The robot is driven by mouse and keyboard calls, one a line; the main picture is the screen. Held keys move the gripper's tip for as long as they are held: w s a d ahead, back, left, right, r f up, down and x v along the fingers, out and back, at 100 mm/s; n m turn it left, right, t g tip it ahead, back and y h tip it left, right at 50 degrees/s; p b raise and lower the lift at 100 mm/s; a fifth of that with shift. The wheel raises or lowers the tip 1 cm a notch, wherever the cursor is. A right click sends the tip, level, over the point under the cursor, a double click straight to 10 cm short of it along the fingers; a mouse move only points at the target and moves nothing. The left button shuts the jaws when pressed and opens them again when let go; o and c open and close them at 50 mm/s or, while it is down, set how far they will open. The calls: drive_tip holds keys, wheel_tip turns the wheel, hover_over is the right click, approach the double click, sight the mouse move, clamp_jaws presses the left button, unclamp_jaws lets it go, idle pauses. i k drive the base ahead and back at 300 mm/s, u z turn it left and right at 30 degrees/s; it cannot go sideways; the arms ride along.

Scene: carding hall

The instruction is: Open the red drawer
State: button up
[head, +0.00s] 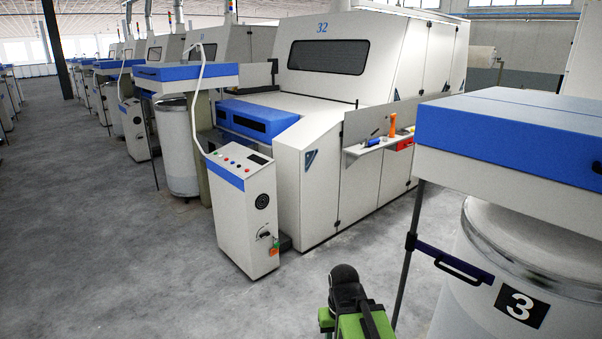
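The red drawer (404,144) is a small red front below the right part of a narrow white shelf (365,147), on the side of the large white machine numbered 32. It looks shut, but it is small in the view and I cannot be sure. My green and black arm shows at the bottom centre, well in front of the drawer and apart from it. The fingers of my gripper cannot be made out.
A white control cabinet (243,210) stands left. Grey floor (130,260) is clear at left.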

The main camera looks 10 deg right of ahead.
sight(408, 142)
drive_tip(key=i, duration=4.15)
drive_tip(key=z, duration=2)
drive_tip(key=i, duration=2.6)
drive_tip(key=u, duration=0.95)
drive_tip(key=k, duration=0.45)
drive_tip(key=u, duration=0.3)
